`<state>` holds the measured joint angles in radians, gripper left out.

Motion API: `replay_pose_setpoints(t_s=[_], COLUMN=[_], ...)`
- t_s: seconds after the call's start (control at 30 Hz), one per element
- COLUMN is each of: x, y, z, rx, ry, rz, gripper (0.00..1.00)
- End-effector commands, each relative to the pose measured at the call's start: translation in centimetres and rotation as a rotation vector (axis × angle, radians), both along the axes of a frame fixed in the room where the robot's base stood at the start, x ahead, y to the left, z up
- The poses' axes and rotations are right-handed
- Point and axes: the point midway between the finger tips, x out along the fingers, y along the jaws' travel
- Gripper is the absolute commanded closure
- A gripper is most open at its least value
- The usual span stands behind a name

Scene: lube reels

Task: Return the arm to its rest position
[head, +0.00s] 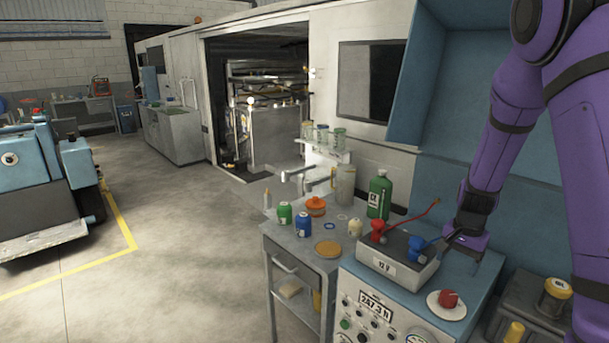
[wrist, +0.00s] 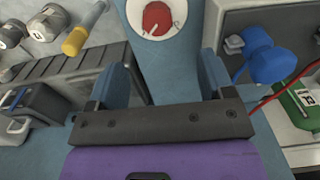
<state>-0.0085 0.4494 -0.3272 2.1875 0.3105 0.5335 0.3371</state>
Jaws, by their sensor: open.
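My purple arm comes down the right side of the head view. My gripper (head: 463,258) is open and empty, above the blue cabinet top just right of the grey 12 V box (head: 398,262). In the wrist view my gripper (wrist: 162,82) has its two blue-grey fingers wide apart, with only blue surface between them. A blue clamp (head: 416,247) sits on the box close to the left of my gripper; it also shows in the wrist view (wrist: 268,62). A red clamp (head: 378,229) sits further left on the box.
A red knob on a white dial (head: 447,303) lies in front of my gripper. A green bottle (head: 379,194) stands behind the box. A cart (head: 312,257) with small bottles and an orange pot stands to the left. Dark trays with jars (head: 548,300) are at right. Open floor lies far left.

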Motion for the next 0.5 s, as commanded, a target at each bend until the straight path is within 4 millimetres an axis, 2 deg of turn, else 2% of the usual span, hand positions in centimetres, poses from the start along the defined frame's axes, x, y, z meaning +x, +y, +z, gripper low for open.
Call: replay_pose_setpoints(t_s=[0.27,0.5], x=[-2.2,-5.7], y=[3.4,6.2], z=[8.1,14.5], rx=[0.039,0.045], ry=[-0.096,-0.177], rz=[0.154,0.308], gripper=[0.25,0.25])
